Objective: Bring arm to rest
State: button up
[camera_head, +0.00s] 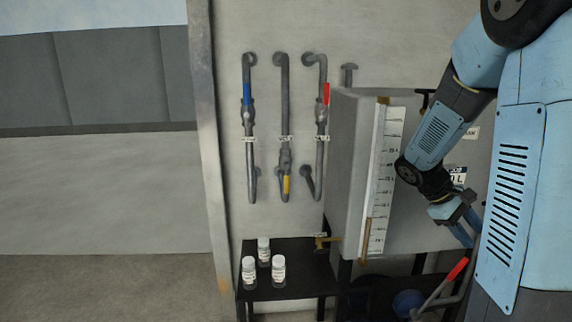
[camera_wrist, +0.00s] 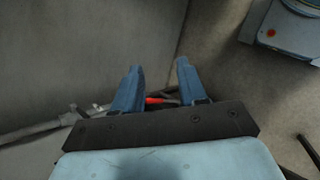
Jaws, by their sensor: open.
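My arm is folded at the right of the head view, in front of a grey tank (camera_head: 350,150) with a white level scale (camera_head: 385,170). My gripper (camera_head: 468,232) points down and to the right beside the tank's front. In the wrist view my gripper (camera_wrist: 160,85) shows two blue fingers spread apart with nothing between their tips. A red-handled lever (camera_head: 457,268) stands just below the gripper in the head view. The red handle also shows in the wrist view (camera_wrist: 160,101), behind the fingers. It looks apart from them, but the distance is hard to tell.
Three white-labelled bottles (camera_head: 264,262) stand on a black shelf (camera_head: 300,285). A brass tap (camera_head: 325,240) juts from the tank above it. Pipes with blue (camera_head: 247,95), yellow (camera_head: 286,184) and red (camera_head: 326,94) handles run up the wall. The floor at the left (camera_head: 100,285) is clear.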

jog(key=s+a+r+m+t+y, duration=0.2)
jog(key=s+a+r+t+y, duration=0.2)
jog(key=a, duration=0.6)
jog(key=s+a+r+m+t+y, duration=0.2)
jog(key=s+a+r+t+y, duration=0.2)
jog(key=s+a+r, duration=0.3)
jog(key=s+a+t, duration=0.1)
jog(key=s+a, duration=0.1)
jog(key=a, duration=0.1)
jog(key=shift+s+r, duration=0.15)
jog(key=shift+r, duration=0.25)
